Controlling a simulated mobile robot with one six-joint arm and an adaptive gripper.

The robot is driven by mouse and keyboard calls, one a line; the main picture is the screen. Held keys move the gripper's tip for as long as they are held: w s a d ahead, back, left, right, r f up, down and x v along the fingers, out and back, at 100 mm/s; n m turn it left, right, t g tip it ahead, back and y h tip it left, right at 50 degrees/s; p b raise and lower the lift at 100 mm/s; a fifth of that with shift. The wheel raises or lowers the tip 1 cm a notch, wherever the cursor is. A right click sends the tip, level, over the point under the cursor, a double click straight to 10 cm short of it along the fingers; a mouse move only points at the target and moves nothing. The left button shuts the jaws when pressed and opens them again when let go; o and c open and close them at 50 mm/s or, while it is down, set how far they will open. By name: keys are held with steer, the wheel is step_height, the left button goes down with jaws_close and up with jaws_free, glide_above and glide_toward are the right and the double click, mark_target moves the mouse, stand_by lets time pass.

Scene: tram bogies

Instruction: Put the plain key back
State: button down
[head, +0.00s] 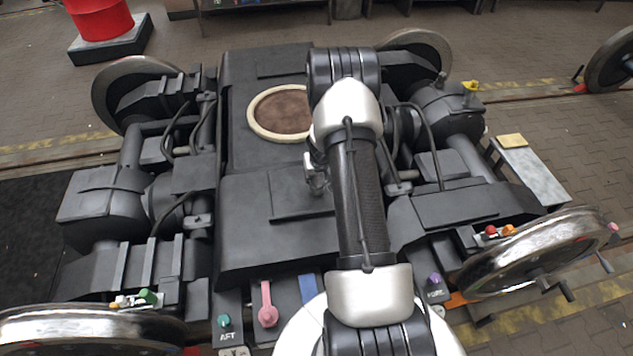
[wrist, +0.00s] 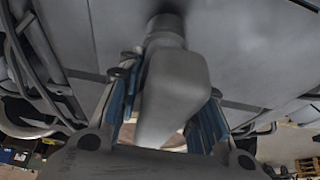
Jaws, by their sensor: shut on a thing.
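My gripper (wrist: 168,125) has its blue-padded fingers closed on a plain grey key (wrist: 172,90). The key's broad grip fills the space between the pads. Its narrower round neck points up in the wrist view, towards a grey surface, and ends at a dark patch there. I cannot tell whether it touches or enters that surface. In the head view my gripper (head: 316,180) is partly hidden behind my arm, over the middle of the dark bogie frame (head: 262,205). The key cannot be made out there.
A pink-handled key (head: 267,305), a green knob (head: 224,321) by the AFT label and a blue strip (head: 308,288) lie at the near edge. A purple knob (head: 436,279) is at right. Hoses and shiny wheels (head: 540,255) flank the frame. A round ringed opening (head: 285,112) lies beyond.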

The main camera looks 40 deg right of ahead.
steer(key=shift+f, duration=0.5)
steer(key=shift+f+b, duration=0.2)
steer(key=shift+b, duration=0.15)
steer(key=c, duration=1.1)
jaws_free()
steer(key=shift+r, duration=0.1)
